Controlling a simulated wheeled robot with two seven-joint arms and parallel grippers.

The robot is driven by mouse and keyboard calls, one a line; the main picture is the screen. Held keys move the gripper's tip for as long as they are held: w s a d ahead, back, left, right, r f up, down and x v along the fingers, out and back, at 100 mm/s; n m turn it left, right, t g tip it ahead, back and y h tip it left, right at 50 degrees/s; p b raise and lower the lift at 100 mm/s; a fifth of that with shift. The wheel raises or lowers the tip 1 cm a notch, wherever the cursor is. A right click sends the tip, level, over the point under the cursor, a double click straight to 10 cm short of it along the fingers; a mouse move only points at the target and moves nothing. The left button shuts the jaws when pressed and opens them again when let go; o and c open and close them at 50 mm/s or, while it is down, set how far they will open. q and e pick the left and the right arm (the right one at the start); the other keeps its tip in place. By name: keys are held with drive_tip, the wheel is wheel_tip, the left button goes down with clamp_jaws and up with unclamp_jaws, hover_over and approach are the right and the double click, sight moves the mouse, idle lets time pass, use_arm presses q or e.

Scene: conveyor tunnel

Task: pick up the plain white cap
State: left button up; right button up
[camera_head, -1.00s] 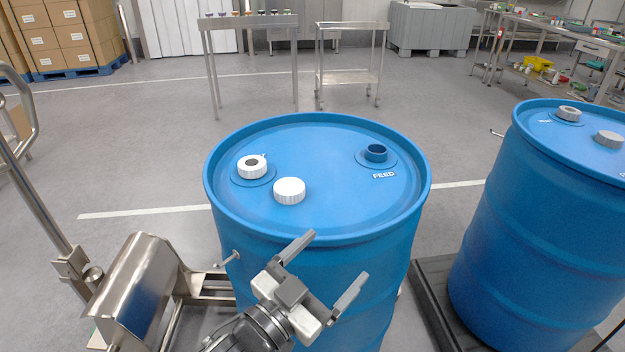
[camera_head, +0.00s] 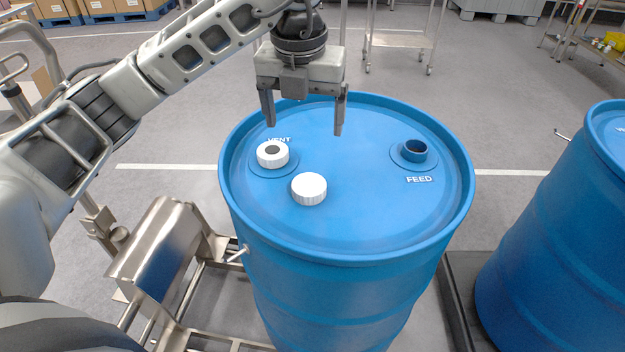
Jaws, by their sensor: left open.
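The plain white cap (camera_head: 309,189) lies on the lid of the blue drum (camera_head: 350,235), near the middle left. The opening marked FEED (camera_head: 414,151) at the right of the lid is uncovered. My left gripper (camera_head: 304,128) hangs above the back part of the lid with its fingers pointing down. It is open and empty, above and behind the plain cap in the picture. My right gripper is not in view.
A second blue drum (camera_head: 560,240) stands at the right on a dark platform (camera_head: 458,300). A steel drum handler (camera_head: 165,250) stands at the left of the near drum. A steel cart (camera_head: 400,40) is behind. The lid has a raised rim.

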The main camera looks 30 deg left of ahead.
use_arm(q)
hover_over(309, 184)
drive_tip(key=f, duration=0.9)
drive_tip(key=shift+s+f, duration=0.2)
drive_tip(key=shift+s, duration=0.2)
drive_tip(key=shift+w+f+p, duration=0.2)
drive_tip(key=shift+f, duration=1.2)
drive_tip(key=shift+w+f+p, duration=0.15)
drive_tip(key=shift+f, duration=1.25)
drive_tip(key=c, duration=1)
